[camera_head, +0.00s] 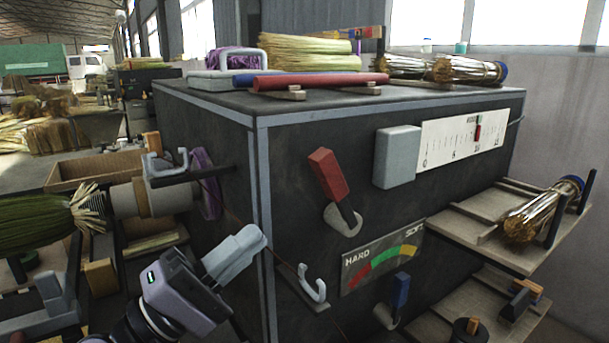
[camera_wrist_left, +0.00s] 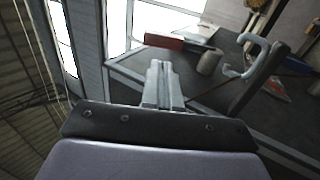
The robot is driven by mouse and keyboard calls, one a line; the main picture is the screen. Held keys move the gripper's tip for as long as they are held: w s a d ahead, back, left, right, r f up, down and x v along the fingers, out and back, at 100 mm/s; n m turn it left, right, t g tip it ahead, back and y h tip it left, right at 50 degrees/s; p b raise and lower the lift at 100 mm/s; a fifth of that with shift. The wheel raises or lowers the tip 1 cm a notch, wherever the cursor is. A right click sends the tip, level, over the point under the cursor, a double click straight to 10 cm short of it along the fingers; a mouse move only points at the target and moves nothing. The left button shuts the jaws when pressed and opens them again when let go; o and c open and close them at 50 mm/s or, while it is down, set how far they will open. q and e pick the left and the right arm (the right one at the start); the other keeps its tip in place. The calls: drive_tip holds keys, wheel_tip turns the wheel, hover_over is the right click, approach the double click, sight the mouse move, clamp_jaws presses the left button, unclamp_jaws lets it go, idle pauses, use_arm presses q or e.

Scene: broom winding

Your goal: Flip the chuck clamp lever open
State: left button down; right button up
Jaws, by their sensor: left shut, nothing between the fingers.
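A lever with a red handle (camera_head: 328,175) stands tilted on a pale round boss on the front of the dark machine. It also shows in the wrist view (camera_wrist_left: 165,42). A smaller lever with a blue handle (camera_head: 400,290) sits lower, below the gauge. Neither lever is labelled as the chuck clamp. A pale cylindrical chuck (camera_head: 150,198) at the machine's left side faces a green-bristled broom head (camera_head: 45,222). My left gripper (camera_head: 258,238) is shut and empty, in front of the machine's near corner, below and left of the red lever and apart from it. My right gripper is not in view.
A pale hook (camera_head: 312,283) juts from the front panel close to my left gripper, and another hook (camera_head: 165,163) is near the chuck. A HARD/SOFT gauge (camera_head: 382,262) lies right of the lower hook. Wooden shelves (camera_head: 475,228) stick out at the right.

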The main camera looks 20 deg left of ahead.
sight(323, 179)
use_arm(q)
drive_tip(key=p+x, duration=0.5)
drive_tip(key=x, duration=0.4)
drive_tip(key=shift+r, duration=0.1)
drive_tip(key=shift+w+d+r+p, duration=0.1)
drive_tip(key=shift+w+d+p, duration=0.25)
drive_tip(key=shift+p, duration=0.1)
drive_tip(key=shift+w, duration=0.1)
